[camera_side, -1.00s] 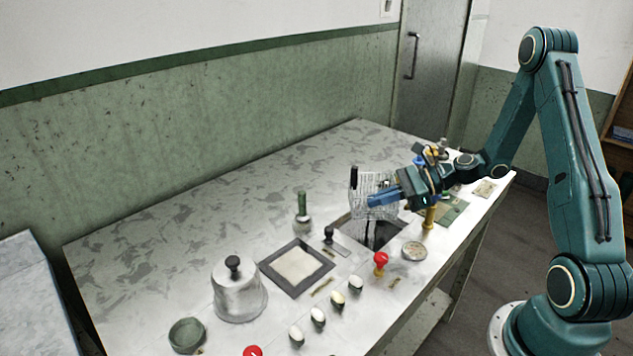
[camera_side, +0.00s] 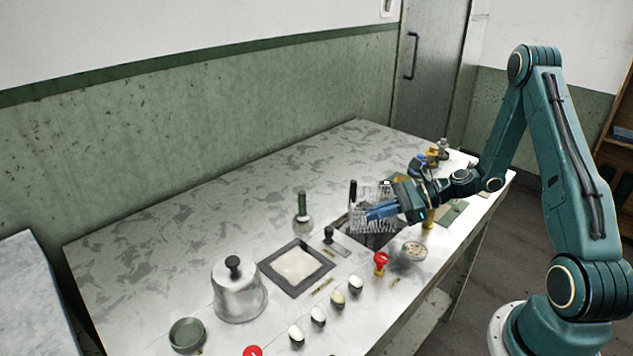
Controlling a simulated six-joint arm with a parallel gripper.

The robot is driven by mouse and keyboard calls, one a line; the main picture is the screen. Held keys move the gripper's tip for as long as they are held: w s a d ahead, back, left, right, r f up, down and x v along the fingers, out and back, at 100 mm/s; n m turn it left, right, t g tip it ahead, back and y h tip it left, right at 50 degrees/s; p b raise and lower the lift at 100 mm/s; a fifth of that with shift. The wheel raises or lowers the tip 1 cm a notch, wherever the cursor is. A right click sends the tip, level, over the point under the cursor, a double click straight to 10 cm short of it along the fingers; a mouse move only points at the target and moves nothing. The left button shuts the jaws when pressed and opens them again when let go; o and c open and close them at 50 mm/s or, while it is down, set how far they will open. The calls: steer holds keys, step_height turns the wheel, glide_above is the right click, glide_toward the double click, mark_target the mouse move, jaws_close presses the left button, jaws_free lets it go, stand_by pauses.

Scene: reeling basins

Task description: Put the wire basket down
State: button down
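The pale wire basket (camera_side: 358,220) is at the dark square basin opening (camera_side: 386,240) in the bench top. An upright black piece (camera_side: 352,194) shows at its left side. My gripper (camera_side: 374,211) reaches in from the right with its blue fingers at the basket. It appears shut on the basket, though the fingers overlap the wire and the exact contact is hard to see. The basket's lower part seems down at or within the opening. I cannot tell whether it touches the bottom.
A second square basin (camera_side: 297,266) with pale contents lies to the left. In front are several white cocoons, a red knob (camera_side: 380,260) and a round dish (camera_side: 414,251). A lidded metal pot (camera_side: 238,290) and a green bowl (camera_side: 187,335) stand at front left. The back left bench is clear.

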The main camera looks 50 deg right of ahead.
steer(key=shift+f, duration=0.6)
steer(key=c, duration=1.7)
jaws_free()
steer(key=shift+r, duration=0.15)
steer(key=shift+r, duration=0.4)
steer(key=shift+v, duration=3.8)
